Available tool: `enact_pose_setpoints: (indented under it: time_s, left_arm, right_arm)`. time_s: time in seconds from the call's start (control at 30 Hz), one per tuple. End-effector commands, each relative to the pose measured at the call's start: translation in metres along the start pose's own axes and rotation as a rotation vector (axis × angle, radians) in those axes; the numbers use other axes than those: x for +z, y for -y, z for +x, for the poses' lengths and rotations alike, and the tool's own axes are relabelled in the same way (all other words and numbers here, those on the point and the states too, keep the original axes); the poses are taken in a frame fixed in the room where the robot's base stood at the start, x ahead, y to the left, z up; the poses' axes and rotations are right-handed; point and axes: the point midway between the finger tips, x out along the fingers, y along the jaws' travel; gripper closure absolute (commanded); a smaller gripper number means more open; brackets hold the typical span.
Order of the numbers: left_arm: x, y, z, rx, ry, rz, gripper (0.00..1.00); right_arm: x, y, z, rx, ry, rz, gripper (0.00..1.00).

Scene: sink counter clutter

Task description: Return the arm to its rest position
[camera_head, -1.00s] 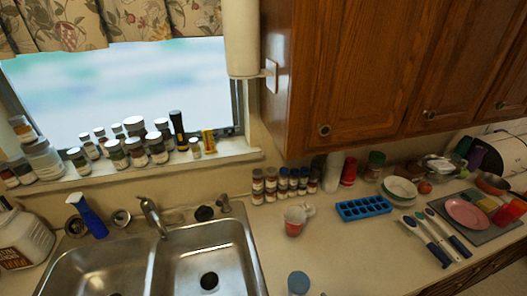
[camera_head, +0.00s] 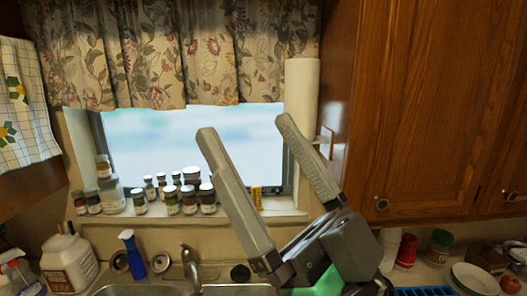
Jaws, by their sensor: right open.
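My right gripper (camera_head: 244,126) is raised in the middle of the head view, in front of the window and sill. Its two grey fingers point up and stand well apart, with nothing between them. It hides part of the sill, the faucet side of the counter and whatever stands behind it. A green patch shows beneath the gripper body; I cannot tell what it is. My left gripper is not in view.
The steel sink (camera_head: 140,288) shows only its back edge, with the faucet (camera_head: 190,264) behind it. Small jars (camera_head: 172,198) line the sill. Wooden cabinets (camera_head: 430,110) hang right.

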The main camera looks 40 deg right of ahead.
Motion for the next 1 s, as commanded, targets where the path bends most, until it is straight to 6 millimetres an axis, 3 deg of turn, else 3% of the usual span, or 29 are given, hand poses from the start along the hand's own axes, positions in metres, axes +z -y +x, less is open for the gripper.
enact_pose_setpoints:
  time_s: [0.27, 0.53, 1.0]
  left_arm:
    - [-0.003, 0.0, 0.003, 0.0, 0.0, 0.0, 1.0]
    - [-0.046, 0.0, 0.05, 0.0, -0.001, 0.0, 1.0]
    - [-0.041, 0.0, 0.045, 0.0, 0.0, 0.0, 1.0]
  right_arm:
    - [-0.004, 0.0, 0.003, 0.0, -0.002, 0.0, 0.0]
    - [-0.046, -0.001, 0.05, 0.001, -0.001, -0.001, 0.0]
    - [-0.042, -0.001, 0.045, 0.001, -0.001, -0.001, 0.0]
